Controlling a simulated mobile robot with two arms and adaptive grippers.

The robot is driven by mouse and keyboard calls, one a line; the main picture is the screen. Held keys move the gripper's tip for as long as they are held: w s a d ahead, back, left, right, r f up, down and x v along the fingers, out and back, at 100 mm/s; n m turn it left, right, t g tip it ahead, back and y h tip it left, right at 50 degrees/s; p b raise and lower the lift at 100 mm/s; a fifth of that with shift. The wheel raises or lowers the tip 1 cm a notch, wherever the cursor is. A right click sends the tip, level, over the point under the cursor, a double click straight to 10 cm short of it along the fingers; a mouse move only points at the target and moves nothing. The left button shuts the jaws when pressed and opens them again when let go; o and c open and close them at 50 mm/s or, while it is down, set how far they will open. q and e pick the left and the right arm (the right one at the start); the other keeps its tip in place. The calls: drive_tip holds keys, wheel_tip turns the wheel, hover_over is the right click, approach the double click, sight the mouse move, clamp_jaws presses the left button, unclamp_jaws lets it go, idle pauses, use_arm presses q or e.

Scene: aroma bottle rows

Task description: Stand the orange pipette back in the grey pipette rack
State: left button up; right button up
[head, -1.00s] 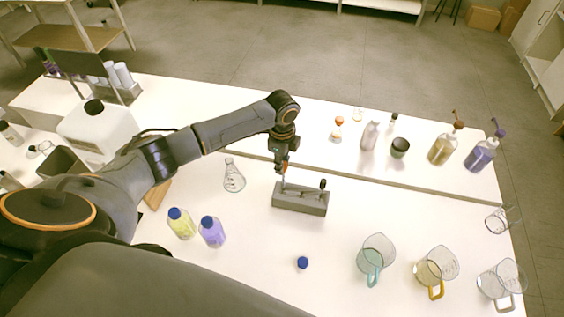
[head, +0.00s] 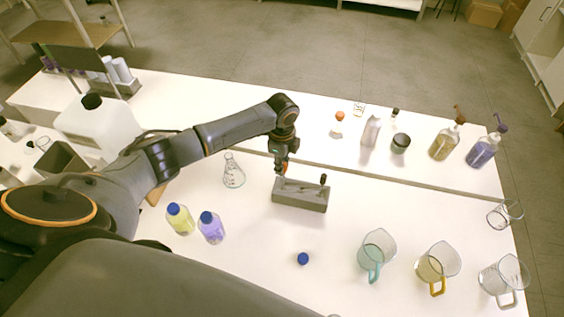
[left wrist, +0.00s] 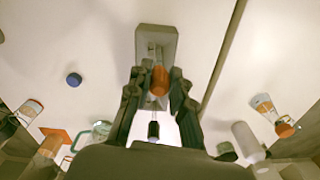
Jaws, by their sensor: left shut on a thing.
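The grey pipette rack (head: 300,198) stands on the near white bench; it also shows in the left wrist view (left wrist: 168,38). A dark-topped pipette (head: 323,180) stands upright at its right end. My left gripper (head: 282,170) is right above the rack's left end, shut on the orange pipette. The pipette's orange top (left wrist: 160,79) shows between the fingers (left wrist: 156,88) in the left wrist view. Its lower part is mostly hidden, so I cannot tell how deep it sits in the rack. My right gripper is not in view.
A glass flask (head: 233,172) stands left of the rack, and yellow (head: 180,220) and purple (head: 211,230) bottles nearer me. A blue cap (head: 303,258) lies in front. A raised ledge (head: 400,183) runs behind the rack. Beakers (head: 376,255) stand at the right.

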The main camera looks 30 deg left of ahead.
use_arm(q)
drive_tip(key=shift+f, duration=0.2)
idle(0.3)
drive_tip(key=shift+f, duration=0.1)
drive_tip(key=shift+f+b, duration=0.65)
drive_tip(key=shift+f, duration=0.2)
drive_tip(key=o, duration=0.7)
drive_tip(key=shift+r, duration=0.1)
